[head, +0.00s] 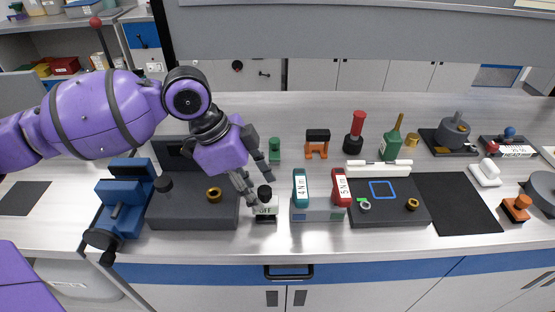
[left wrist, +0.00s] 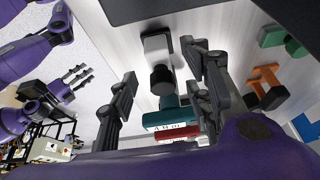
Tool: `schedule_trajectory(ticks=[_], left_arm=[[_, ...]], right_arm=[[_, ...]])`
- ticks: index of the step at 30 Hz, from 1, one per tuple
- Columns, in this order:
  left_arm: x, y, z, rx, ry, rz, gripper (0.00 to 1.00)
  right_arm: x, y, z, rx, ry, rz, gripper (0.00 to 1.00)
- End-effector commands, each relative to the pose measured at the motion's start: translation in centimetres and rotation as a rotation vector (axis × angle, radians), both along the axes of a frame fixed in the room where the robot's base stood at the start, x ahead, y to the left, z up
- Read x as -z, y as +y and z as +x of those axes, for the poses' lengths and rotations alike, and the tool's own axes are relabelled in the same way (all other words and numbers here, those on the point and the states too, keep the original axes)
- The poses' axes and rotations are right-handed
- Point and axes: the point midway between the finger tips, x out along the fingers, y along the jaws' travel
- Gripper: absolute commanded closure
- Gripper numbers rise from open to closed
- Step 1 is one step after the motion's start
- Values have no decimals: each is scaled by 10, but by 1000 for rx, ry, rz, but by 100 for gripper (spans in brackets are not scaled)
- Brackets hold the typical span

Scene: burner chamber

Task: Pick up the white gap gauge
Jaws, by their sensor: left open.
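Several white things show, and I cannot tell for certain which is the gap gauge. A long white bar (head: 378,169) with rounded ends lies behind the dark tray in the head view and fits best. My left gripper (head: 256,179) is open and empty, well left of that bar. It is over the white block marked OFF (head: 266,206), which has a black knob. In the left wrist view this block (left wrist: 157,48) lies between and beyond the open fingers (left wrist: 163,88). My right gripper (left wrist: 77,75) shows small at the left there; its opening is unclear.
A teal and a red torque tool (head: 341,187) stand in a grey holder (head: 318,214) between my left gripper and the bar. A green-handled tool (head: 391,145) stands behind the bar. A black mat (head: 455,202) is bare.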

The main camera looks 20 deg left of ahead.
Motion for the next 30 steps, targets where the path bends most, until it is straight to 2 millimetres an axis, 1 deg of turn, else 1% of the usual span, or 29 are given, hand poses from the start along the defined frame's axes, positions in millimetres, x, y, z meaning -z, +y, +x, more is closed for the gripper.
schedule_trajectory(ticks=[4, 9, 12, 17, 18, 28, 30], left_arm=[[20, -10, 1, 2, 1, -1, 55], [40, -18, 3, 1, -2, -1, 55], [43, -19, 4, 0, -2, 0, 55], [43, -19, 4, 0, -3, 0, 55], [43, -19, 4, 0, -3, 0, 56], [43, -19, 4, 0, -3, 0, 99], [43, -19, 4, 0, -3, 0, 100]], right_arm=[[4, -2, -9, 3, 17, -2, 60], [5, -2, -10, 2, 19, -3, 60], [3, -1, -6, 1, 11, -2, 60], [0, 0, 2, -2, -4, -2, 60], [-1, 0, 4, -3, -6, -1, 60], [-1, 0, 5, -3, -8, -1, 60], [-1, 0, 3, -3, -6, -1, 60]])
